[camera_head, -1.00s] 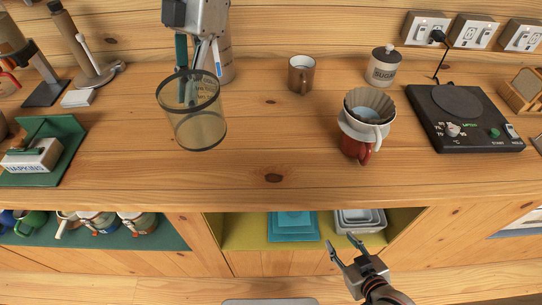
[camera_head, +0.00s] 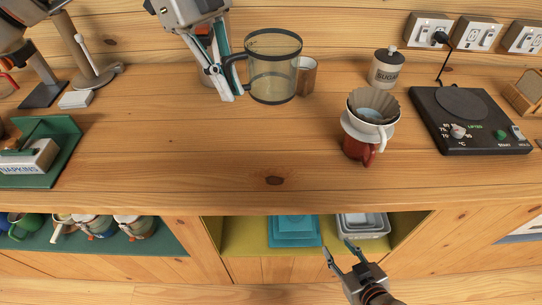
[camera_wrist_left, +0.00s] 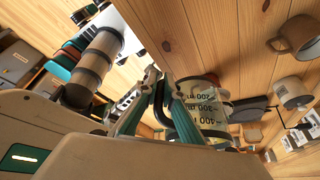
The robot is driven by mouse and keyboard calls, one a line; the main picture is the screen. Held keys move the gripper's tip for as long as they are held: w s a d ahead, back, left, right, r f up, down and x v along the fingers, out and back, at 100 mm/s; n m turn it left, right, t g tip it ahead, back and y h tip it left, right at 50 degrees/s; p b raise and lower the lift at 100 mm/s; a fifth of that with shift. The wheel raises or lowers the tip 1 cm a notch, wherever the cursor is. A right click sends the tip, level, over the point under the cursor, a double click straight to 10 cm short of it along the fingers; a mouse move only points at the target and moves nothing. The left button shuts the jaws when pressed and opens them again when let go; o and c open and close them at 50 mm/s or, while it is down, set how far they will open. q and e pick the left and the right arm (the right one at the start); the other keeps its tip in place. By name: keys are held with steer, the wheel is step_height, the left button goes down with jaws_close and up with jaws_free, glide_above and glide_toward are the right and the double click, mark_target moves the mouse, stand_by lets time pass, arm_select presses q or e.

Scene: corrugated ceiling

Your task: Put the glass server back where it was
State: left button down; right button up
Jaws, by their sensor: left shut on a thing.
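The glass server (camera_head: 274,80) is a clear, amber-tinted carafe with a dark rim and a dark handle. It is upright at the back middle of the counter and partly covers a brown mug (camera_head: 308,76) behind it. My left gripper (camera_head: 232,92) is shut on the server's handle, at its left side. In the left wrist view the server (camera_wrist_left: 208,112), with volume markings, is beyond the fingers. I cannot tell whether its base touches the counter. My right gripper (camera_head: 345,252) is open and empty, low in front of the counter's shelf.
A sugar jar (camera_head: 385,70) and a black scale (camera_head: 470,135) stand further right. A napkin holder (camera_head: 30,160) is at left. The counter's front middle is clear.

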arm_select(q)
steer(key=shift+d+f, duration=0.1)
steer(key=shift+f, duration=0.1)
step_height(320, 180, down, 14)
steer(key=shift+f+p, duration=0.1)
steer(key=shift+p, duration=0.3)
steer(key=shift+f, duration=2.7)
steer(key=c, duration=2.2)
jaws_free()
steer(key=v, duration=1.2)
steer(key=shift+s+b, duration=0.1)
steer(key=shift+b, duration=0.3)
